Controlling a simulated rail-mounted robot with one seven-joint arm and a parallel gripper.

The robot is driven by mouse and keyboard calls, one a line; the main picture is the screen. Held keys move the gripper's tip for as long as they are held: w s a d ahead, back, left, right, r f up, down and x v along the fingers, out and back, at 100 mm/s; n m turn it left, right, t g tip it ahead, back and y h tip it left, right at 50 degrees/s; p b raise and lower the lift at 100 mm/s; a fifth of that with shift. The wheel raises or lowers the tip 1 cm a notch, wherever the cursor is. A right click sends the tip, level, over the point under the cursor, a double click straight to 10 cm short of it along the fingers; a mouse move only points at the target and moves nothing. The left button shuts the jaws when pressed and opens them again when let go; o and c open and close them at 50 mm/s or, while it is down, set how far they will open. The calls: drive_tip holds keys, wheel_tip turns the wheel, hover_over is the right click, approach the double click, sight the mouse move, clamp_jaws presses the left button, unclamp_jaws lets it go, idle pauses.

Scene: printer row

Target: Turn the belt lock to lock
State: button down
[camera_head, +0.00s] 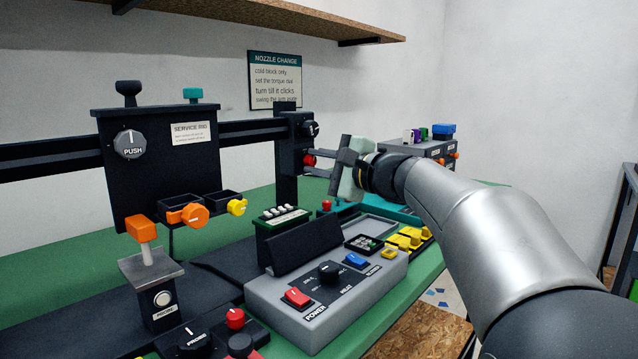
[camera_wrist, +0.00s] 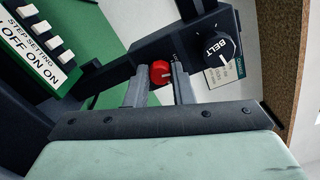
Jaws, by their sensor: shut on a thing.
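The black knob marked BELT (camera_wrist: 215,48) sits on the dark upright post and also shows in the head view (camera_head: 311,129). Just below it is a small red knob (camera_wrist: 161,72), also in the head view (camera_head: 309,160); no readable lettering shows on it, and I cannot tell which of the two is the belt lock. My gripper (camera_wrist: 160,76) reaches in from the right with its two grey fingers on either side of the red knob, shut on it. The fingertips partly cover the red knob's sides. The black BELT knob is clear of the fingers.
A grey control panel (camera_head: 335,309) with red, black and blue controls stands in front. A dark box with white step-setting switches (camera_head: 285,213) is near the post. A dark service rig with orange and yellow knobs (camera_head: 187,216) is at left. A wooden shelf (camera_head: 270,15) hangs above.

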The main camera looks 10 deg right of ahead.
drive_tip(key=shift+n+b, duration=1.1)
drive_tip(key=shift+b, duration=0.1)
drive_tip(key=c, duration=1.3)
unclamp_jaws()
drive_tip(key=shift+o, duration=0.2)
drive_tip(key=p+v, duration=0.2)
drive_tip(key=v, duration=1.5)
drive_tip(key=shift+s, duration=0.2)
drive_tip(key=shift+w+d, duration=0.1)
drive_tip(key=shift+d, duration=0.05)
